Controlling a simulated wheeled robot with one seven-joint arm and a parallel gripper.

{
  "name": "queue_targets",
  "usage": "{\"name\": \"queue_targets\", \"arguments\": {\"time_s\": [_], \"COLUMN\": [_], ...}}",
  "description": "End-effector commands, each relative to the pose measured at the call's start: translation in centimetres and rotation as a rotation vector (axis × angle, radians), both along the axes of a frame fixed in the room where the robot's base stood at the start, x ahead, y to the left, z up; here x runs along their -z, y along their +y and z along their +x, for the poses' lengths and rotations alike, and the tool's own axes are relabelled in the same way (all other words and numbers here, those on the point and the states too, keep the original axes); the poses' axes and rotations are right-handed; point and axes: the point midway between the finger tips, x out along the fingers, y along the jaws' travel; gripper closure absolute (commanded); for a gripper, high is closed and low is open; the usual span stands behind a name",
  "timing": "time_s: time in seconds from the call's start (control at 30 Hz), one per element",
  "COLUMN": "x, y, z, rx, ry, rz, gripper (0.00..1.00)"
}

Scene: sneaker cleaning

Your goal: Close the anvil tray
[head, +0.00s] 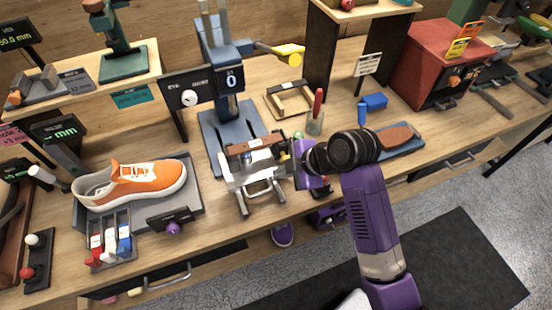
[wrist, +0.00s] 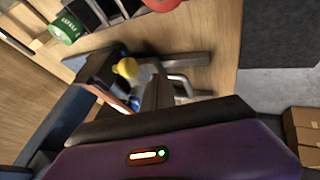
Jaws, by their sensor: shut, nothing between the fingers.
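The anvil tray (head: 264,193) is a pale grey metal piece at the front of the blue press (head: 222,130), in the middle of the bench in the head view. It juts toward the bench's front edge, with grey bars at its front. Grey metal bars also show in the wrist view (wrist: 182,60). My gripper (head: 291,164) is just right of the tray, at about its height, shut and empty. My purple wrist partly covers the area right of the tray. I cannot tell whether the fingers touch it.
An orange sneaker (head: 140,182) lies on a grey stand at left. Red, white and blue bottles (head: 108,243) stand in front of it. A red-handled tool (head: 318,103) stands behind my gripper. A red box (head: 436,65) is at right.

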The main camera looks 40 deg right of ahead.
Motion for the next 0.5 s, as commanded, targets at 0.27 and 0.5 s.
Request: {"name": "queue_targets", "arguments": {"time_s": [0.27, 0.5], "x": [-0.2, -0.2], "y": [-1.1, -1.3], "z": [3.3, 3.8], "rx": [0.0, 0.0], "ry": [-0.001, -0.001], "rz": [0.0, 0.0], "gripper": [1.0, 1.0]}}
